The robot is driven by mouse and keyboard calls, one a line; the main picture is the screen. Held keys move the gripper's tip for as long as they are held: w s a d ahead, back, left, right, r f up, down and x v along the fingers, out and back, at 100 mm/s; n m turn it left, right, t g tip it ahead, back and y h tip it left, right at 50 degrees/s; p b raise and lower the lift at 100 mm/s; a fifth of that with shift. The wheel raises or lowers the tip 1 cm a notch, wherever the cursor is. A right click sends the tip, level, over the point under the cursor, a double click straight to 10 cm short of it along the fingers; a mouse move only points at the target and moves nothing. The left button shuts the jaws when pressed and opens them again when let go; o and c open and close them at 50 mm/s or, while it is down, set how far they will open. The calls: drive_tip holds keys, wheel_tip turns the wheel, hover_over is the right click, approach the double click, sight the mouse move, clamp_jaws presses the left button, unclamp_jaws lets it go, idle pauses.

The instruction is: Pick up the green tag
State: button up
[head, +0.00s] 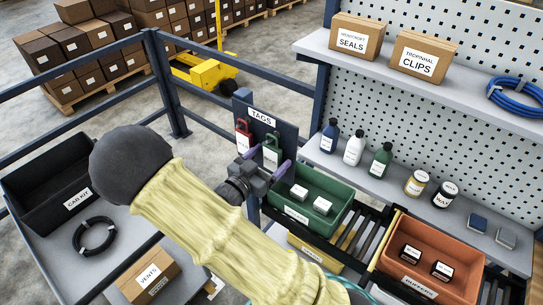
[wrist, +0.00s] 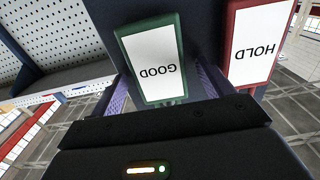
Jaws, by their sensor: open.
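The green tag (head: 271,153) hangs on the dark TAGS board, to the right of the red tag (head: 243,138). In the wrist view the green tag (wrist: 151,62) shows a white label reading GOOD, upside down, and the red tag (wrist: 261,45) reads HOLD. My gripper (head: 263,163) is open, just in front of the green tag. In the wrist view its purple fingers (wrist: 162,88) lie on either side of the green tag's near end. I cannot tell whether they touch it. The lower part of the green tag is partly hidden by my gripper in the head view.
The TAGS board (head: 285,131) stands behind the tags. A green bin (head: 335,205) with white-topped boxes sits just right of my gripper. Bottles (head: 354,148) stand on the shelf beyond. An orange bin (head: 450,283) is at the lower right, a black CAB KIT bin (head: 30,190) far left.

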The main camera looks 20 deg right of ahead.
drive_tip(key=c, duration=1.1)
drive_tip(key=shift+r, duration=0.1)
drive_tip(key=shift+w+r+b, duration=0.1)
drive_tip(key=shift+r+b, duration=0.3)
drive_tip(key=shift+b, duration=0.05)
drive_tip(key=shift+a+r, duration=0.15)
drive_tip(key=shift+a, duration=0.15)
drive_tip(key=shift+s+b+v, duration=0.25)
drive_tip(key=shift+b+v, duration=2.8)
drive_tip(key=shift+v, duration=5.8)
drive_tip(key=shift+d+r, duration=0.15)
drive_tip(key=shift+r, duration=0.05)
